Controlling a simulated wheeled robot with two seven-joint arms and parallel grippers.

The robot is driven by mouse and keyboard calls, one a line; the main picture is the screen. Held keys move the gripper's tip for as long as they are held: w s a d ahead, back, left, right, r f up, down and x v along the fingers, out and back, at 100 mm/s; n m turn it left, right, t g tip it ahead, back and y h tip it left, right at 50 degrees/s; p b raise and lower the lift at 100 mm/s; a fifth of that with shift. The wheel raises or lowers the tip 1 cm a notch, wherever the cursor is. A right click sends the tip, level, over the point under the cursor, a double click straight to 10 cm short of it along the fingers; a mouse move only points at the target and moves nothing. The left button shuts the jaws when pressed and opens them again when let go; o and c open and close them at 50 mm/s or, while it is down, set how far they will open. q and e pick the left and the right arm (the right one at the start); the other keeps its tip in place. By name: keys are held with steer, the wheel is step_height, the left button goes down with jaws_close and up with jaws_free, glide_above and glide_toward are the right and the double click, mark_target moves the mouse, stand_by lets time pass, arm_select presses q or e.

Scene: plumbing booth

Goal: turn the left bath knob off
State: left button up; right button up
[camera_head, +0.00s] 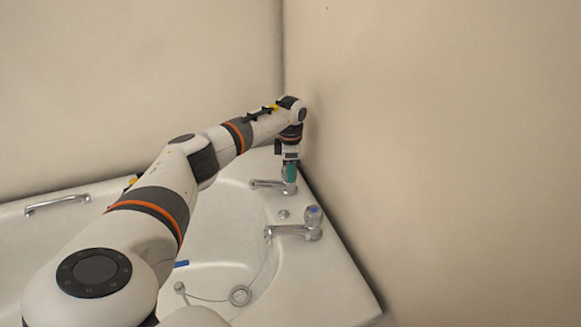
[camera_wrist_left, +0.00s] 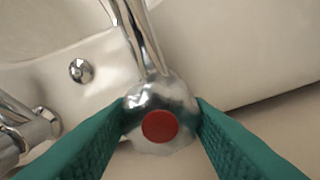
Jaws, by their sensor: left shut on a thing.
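The left bath knob is a chrome tap knob with a red round cap, seen from above in the left wrist view (camera_wrist_left: 160,127). In the head view its tap (camera_head: 268,184) shows by the far corner of the bath, and the knob itself is mostly hidden by my gripper. My left gripper (camera_head: 290,172) points down over it. In the left wrist view its green padded fingers (camera_wrist_left: 162,118) lie on either side of the knob and touch it, shut on it. My right gripper is not in view.
A second chrome tap with a blue-capped knob (camera_head: 313,217) stands nearer on the bath rim. A small chrome fitting (camera_head: 283,214) sits between the taps. A plug on a chain (camera_head: 240,295) lies nearby. The beige wall (camera_head: 430,150) rises close to the right of the gripper.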

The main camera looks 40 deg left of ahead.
arm_select(q)
steer(key=m, duration=0.6)
steer(key=shift+s+m, duration=0.1)
steer(key=shift+m, duration=0.2)
steer(key=m, duration=0.3)
steer(key=shift+m, duration=1)
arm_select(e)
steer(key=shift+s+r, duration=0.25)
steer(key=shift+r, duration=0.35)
arm_select(q)
steer(key=o, duration=1)
steer(key=shift+c, duration=0.2)
steer(key=shift+o, duration=0.2)
steer(key=shift+s, duration=0.1)
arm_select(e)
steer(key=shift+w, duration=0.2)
